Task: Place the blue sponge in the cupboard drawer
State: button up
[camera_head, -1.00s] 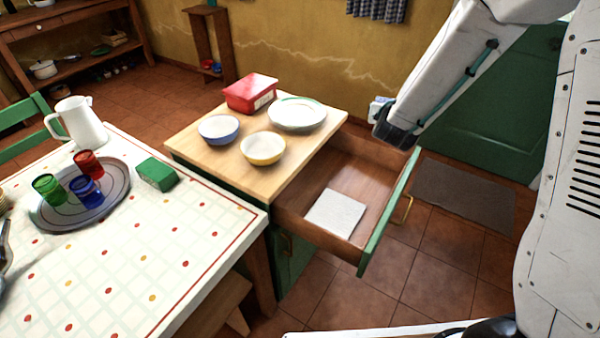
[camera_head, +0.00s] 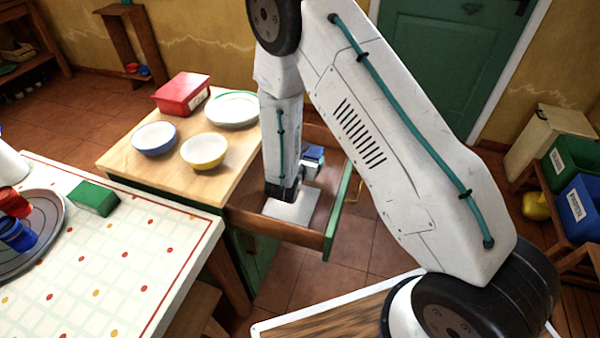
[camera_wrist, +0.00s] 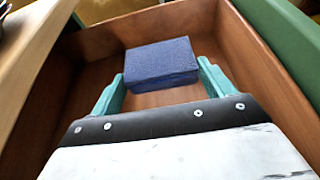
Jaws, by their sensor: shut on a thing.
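The blue sponge (camera_wrist: 162,63) is a block between the teal fingers of my gripper (camera_wrist: 160,80) in the wrist view. The fingers press on its two sides. In the head view the sponge (camera_head: 314,153) shows beside the end of my arm, over the open drawer. The cupboard drawer (camera_head: 338,208) is pulled out, with a green front and brown wooden inside. Its wooden wall (camera_wrist: 272,70) surrounds the sponge in the wrist view. Whether the sponge touches the drawer floor I cannot tell.
The cupboard's wooden top (camera_head: 128,165) holds a red box (camera_head: 181,93), a blue bowl (camera_head: 154,138), a yellow bowl (camera_head: 204,151) and white plates (camera_head: 233,110). Floor right of the drawer is clear.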

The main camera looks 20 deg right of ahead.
jog(key=shift+f, duration=2.8)
jog(key=shift+f, duration=0.15)
jog(key=o, duration=0.9)
